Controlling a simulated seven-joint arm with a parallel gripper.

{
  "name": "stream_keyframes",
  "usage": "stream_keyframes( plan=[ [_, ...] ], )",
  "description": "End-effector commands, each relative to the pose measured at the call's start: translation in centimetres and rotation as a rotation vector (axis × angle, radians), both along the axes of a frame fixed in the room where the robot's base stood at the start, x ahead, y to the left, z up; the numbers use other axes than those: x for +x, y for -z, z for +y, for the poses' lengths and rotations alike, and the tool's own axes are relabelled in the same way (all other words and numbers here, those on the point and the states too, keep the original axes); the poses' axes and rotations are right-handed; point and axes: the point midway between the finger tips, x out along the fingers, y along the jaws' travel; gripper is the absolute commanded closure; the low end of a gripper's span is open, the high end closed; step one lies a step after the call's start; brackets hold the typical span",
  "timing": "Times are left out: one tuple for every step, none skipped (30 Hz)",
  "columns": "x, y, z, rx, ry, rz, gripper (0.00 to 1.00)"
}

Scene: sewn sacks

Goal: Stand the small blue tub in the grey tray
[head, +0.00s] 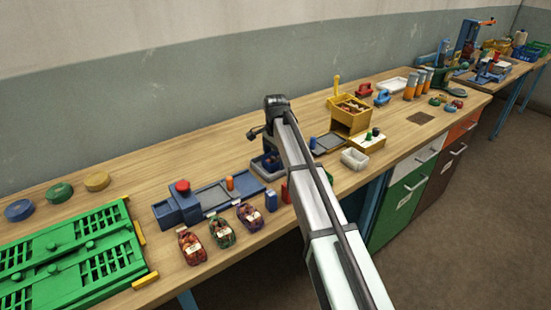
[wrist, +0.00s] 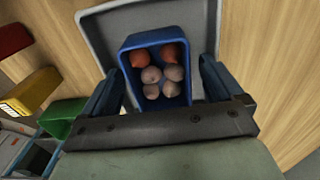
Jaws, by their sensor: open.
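The small blue tub (wrist: 185,98) holds several round red and pinkish things. In the wrist view it appears upright within the outline of the grey tray (wrist: 100,32), whose rim shows behind and beside it. Whether its base rests on the tray floor cannot be told. My gripper (wrist: 160,90) is open, with one finger on each side of the tub; contact is not clear. In the head view my gripper (head: 267,138) is over the tray (head: 268,179), and my arm hides part of that spot.
A blue and grey fixture (head: 180,209) and several small filled sacks (head: 222,233) are left of the tray. Green slatted panels (head: 75,260) lie further left. A yellow box (head: 350,119) and a white container (head: 354,159) stand to the right.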

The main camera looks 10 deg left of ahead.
Motion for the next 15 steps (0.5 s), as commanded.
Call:
stream_keyframes(
  plan=[
    [0.0,-0.3,0.0,0.001,0.0,-0.001,0.06],
    [0.0,-0.5,0.0,0.001,0.0,-0.001,0.06],
    [0.0,-0.9,0.0,0.001,0.0,-0.001,0.06],
    [0.1,-1.3,0.0,0.001,0.0,-0.001,0.06],
    [0.1,-1.6,0.0,0.001,0.0,-0.001,0.06],
    [0.1,-2.3,0.0,0.001,0.0,-0.002,0.06],
    [0.1,-2.8,0.0,0.001,0.0,-0.002,0.06],
    [0.1,-3.4,0.1,0.001,0.0,-0.002,0.06],
    [0.1,-4.2,0.1,0.001,0.0,-0.002,0.06],
    [0.1,-4.7,0.1,0.001,0.0,-0.002,0.06],
    [0.1,-5.3,0.1,0.001,0.0,-0.003,0.06],
    [0.1,-6.1,0.1,0.001,0.0,-0.002,0.06],
    [0.1,-6.7,0.1,0.001,0.0,-0.002,0.06],
    [0.1,-7.2,0.1,0.001,0.0,-0.002,0.06],
    [0.1,-7.9,0.1,0.001,0.0,-0.002,0.06]
  ],
)
